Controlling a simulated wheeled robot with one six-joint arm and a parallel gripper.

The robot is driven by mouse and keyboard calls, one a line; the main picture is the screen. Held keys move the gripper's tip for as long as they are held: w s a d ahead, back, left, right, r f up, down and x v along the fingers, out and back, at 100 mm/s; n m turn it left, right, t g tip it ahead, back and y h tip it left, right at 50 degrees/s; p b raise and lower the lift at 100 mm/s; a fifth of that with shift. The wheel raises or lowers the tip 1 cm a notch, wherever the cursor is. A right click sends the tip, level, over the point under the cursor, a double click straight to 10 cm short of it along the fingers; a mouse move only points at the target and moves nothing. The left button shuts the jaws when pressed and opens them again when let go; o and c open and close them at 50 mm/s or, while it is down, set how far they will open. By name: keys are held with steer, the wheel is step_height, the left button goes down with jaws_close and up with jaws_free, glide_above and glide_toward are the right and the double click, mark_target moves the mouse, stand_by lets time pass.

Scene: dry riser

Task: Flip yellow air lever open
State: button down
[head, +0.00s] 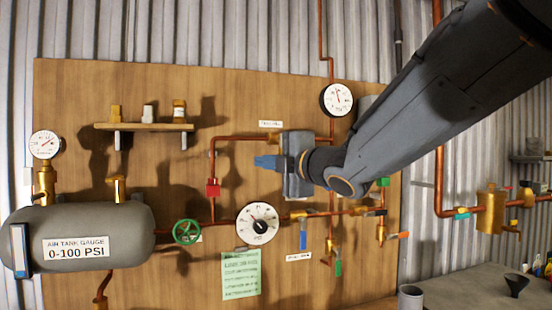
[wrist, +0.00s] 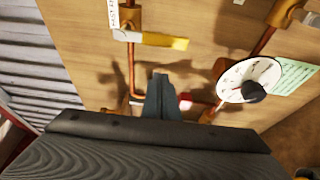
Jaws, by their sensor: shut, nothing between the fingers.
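The yellow lever (wrist: 165,41) shows in the upper part of the wrist view. It sticks out to the right from a brass valve (wrist: 127,20) on a copper pipe and lies across that pipe. My gripper (wrist: 160,78) is shut and empty, its tips below the lever in that picture and apart from it. In the head view my gripper (head: 258,161) is in front of the wooden board, pointing left, below a white label (head: 270,124). My arm and gripper seem to hide the lever there.
A red fitting (head: 213,187), green handwheel (head: 187,232) and dial with a black knob (head: 257,223) are left of and below my gripper. A blue lever (head: 303,240) hangs below my wrist. A shelf (head: 145,127) and grey tank (head: 85,237) stand at left.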

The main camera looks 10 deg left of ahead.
steer(key=w+d+p, duration=0.2)
steer(key=d, duration=0.1)
steer(key=shift+w, duration=0.15)
stand_by(0.5)
